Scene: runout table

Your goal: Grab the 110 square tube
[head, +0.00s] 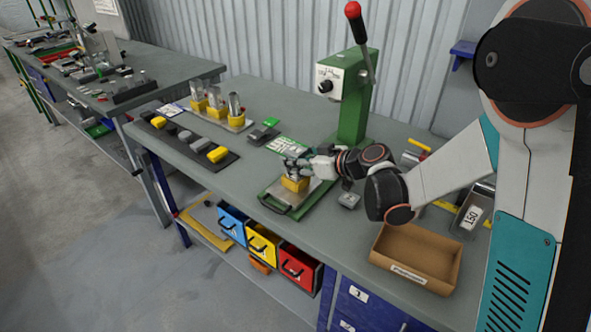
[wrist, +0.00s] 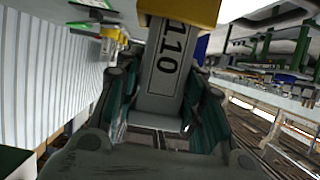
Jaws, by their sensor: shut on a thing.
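The 110 square tube (wrist: 166,75) is a grey bar marked "110" in the wrist view. It stands between my gripper's fingers (wrist: 165,110), which are shut on it. A yellow block (wrist: 190,10) surrounds the tube at the far end of what shows. In the head view my gripper (head: 297,165) is at the yellow block (head: 294,184) on a tray with a dark handle (head: 270,207). The tube itself is mostly hidden by the fingers there.
A green lever press (head: 352,105) stands behind my gripper. Several tubes in yellow blocks (head: 215,108) stand at the back left. A dark mat with parts (head: 188,138) lies at left. An empty cardboard box (head: 418,242) is at front right, beside my arm.

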